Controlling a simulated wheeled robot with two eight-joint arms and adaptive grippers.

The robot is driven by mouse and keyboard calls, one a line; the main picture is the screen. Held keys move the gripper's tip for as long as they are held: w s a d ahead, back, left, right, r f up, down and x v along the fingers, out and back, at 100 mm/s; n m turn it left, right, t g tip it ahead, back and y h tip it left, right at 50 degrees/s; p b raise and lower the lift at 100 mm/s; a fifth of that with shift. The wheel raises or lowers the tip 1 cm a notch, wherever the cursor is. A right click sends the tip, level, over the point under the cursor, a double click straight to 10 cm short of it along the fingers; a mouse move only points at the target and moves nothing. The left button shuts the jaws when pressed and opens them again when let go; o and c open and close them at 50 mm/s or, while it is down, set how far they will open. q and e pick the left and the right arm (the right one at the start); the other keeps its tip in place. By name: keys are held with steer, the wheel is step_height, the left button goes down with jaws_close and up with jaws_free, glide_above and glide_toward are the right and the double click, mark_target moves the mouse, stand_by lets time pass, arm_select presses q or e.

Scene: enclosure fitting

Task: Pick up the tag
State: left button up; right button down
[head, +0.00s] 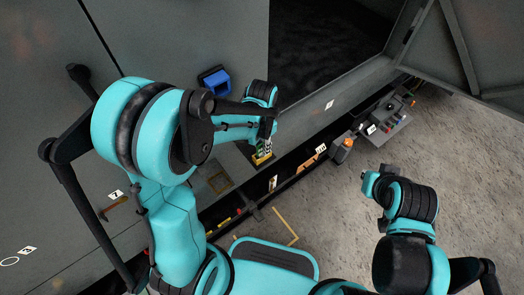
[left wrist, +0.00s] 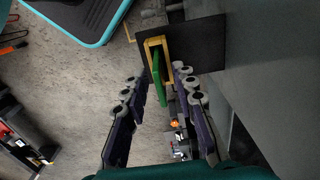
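A small yellow holder with a green piece, probably the tag, stands on a dark plate below my left gripper (head: 266,130) in the head view. In the left wrist view the green piece (left wrist: 159,78) stands upright against the yellow frame (left wrist: 153,48), in front of the black plate (left wrist: 208,42). My left gripper's fingers (left wrist: 160,76) are spread apart on either side of the green piece, with a gap to it on both sides. My right arm is at the lower right of the head view; its fingers cannot be made out.
A blue box (head: 214,80) sits on the grey panel behind my left arm. An orange item (head: 343,149) and a small shelf of coloured parts (head: 388,117) are to the right. An open dark enclosure (head: 318,45) is at the back.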

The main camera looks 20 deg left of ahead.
arm_select(q)
jaws_close()
